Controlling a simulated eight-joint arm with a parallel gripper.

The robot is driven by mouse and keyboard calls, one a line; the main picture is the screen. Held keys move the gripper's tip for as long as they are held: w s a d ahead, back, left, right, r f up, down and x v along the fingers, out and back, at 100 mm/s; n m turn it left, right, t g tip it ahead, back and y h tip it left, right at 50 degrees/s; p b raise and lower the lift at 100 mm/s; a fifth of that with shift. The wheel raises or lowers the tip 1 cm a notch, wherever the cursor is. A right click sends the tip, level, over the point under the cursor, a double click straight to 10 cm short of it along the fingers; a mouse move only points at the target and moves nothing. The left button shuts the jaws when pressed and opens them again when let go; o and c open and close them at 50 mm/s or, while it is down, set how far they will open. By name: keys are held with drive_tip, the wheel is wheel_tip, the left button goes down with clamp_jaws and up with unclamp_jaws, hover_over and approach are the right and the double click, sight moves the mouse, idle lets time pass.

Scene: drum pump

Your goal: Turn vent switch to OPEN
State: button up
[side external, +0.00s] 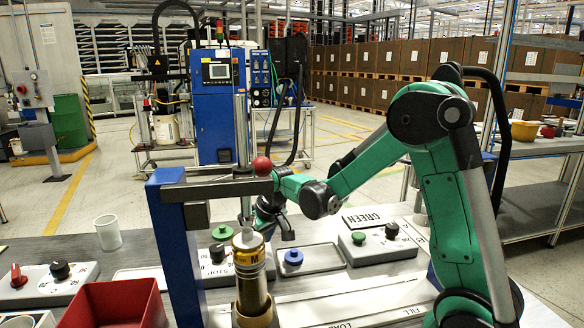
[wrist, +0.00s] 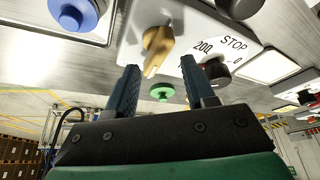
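A tan switch knob (wrist: 157,48), which may be the vent switch, sits on a pale control panel (wrist: 188,18) in the wrist view. Its handle is elongated; no OPEN label is readable. My gripper (wrist: 158,66) is open, its two fingers apart with the knob's lower end between their tips in the picture. I cannot tell whether they touch it. A dark knob (wrist: 215,72) with a dial marked STOP, 200 and 0 is beside the right finger. In the side view my gripper (side external: 272,217) is low behind the brass-coloured cylinder (side external: 251,288); the tan knob is not visible there.
A blue knob (side external: 293,257) is right of the cylinder. Another panel (side external: 372,245) with a green button is further right. A blue post (side external: 176,245) and a red bin (side external: 112,306) stand left of the cylinder. A white cup (side external: 107,232) is further back.

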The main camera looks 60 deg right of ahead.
drive_tip(key=v, duration=0.3)
drive_tip(key=shift+s, duration=0.2)
drive_tip(key=s+a, duration=0.2)
drive_tip(key=s, duration=0.9)
drive_tip(key=shift+s, duration=0.25)
drive_tip(key=shift+o, duration=0.3)
